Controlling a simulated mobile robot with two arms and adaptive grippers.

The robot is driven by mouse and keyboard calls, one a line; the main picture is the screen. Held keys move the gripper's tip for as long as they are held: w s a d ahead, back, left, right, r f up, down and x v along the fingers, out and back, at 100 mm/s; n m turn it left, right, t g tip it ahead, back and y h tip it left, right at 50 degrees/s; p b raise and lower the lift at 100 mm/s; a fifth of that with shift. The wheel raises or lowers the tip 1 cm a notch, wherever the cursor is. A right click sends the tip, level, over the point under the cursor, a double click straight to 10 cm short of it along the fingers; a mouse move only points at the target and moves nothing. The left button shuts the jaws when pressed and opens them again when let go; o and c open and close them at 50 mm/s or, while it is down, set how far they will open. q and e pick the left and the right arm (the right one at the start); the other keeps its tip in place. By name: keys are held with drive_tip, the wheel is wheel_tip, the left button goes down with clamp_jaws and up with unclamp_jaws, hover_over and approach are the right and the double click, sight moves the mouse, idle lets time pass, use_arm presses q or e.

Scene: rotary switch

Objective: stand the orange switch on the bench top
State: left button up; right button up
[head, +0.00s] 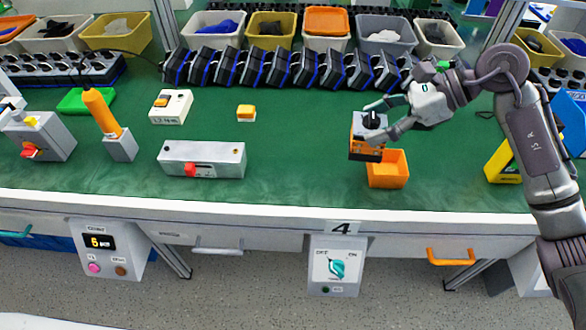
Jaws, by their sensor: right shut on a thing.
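The orange switch (364,149) has an orange body with a dark top and a black knob. My right gripper (376,122) is shut on it, with the fingers around its upper part. The switch is upright, just behind and left of an open orange bin (389,176). Its lower end is near the bin's back left rim; I cannot tell whether it touches the bin or the bench top (300,130).
A grey box with a red knob (201,160), a white switch box (170,107) and a small yellow-orange block (246,112) stand to the left. A row of dark blue-edged units (290,68) lines the back. Green bench top is clear between the block and the switch.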

drive_tip(key=shift+w+a+n+g, duration=0.1)
drive_tip(key=shift+a+n+g, duration=0.25)
drive_tip(key=shift+n+g, duration=0.05)
drive_tip(key=shift+a, duration=0.35)
drive_tip(key=shift+w+d+f+p+x, duration=0.15)
drive_tip(key=shift+w+p+x, duration=0.2)
drive_tip(key=shift+x, duration=2.15)
drive_tip(key=shift+w+d+f+p+x, duration=0.2)
drive_tip(key=shift+w+p+x, duration=0.15)
drive_tip(key=shift+x, duration=2.15)
drive_tip(key=shift+w+d+f+p+x, duration=0.15)
drive_tip(key=shift+w+p+x, duration=0.2)
drive_tip(key=shift+x, duration=2.15)
drive_tip(key=o, duration=1.2)
drive_tip(key=shift+f, duration=0.1)
drive_tip(key=shift+c, duration=0.2)
